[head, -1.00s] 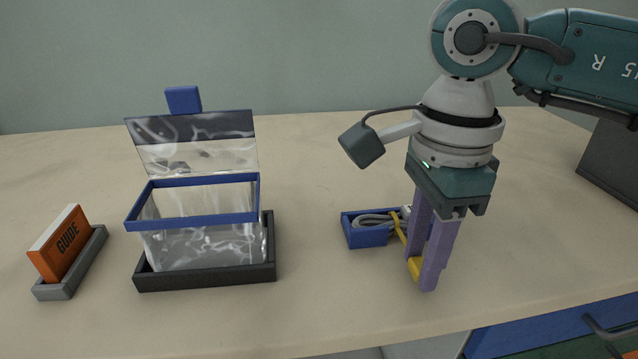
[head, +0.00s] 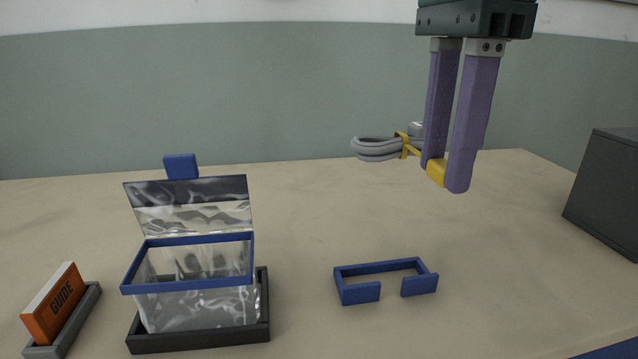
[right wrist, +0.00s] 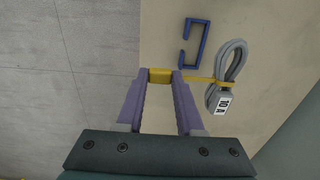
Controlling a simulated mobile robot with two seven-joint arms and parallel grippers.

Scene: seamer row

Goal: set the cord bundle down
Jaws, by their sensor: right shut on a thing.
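The cord bundle (head: 377,148) is a coil of grey cable with a yellow strap and tab. My right gripper (head: 447,176) is shut on its yellow tab and holds it in the air above the table. In the right wrist view the yellow tab lies between the purple fingertips (right wrist: 160,76). The grey coil (right wrist: 234,62) hangs out to the right, with a white label marked in black. The blue holder (head: 385,267), a low frame with a gap in its front, stands empty on the table below. My left gripper is not in view.
A clear pouch (head: 200,312) with a blue rim and raised lid stands in a black tray (head: 200,343) at left. An orange guide booklet (head: 54,303) leans in a grey stand (head: 78,320). A dark box (head: 607,190) stands at right.

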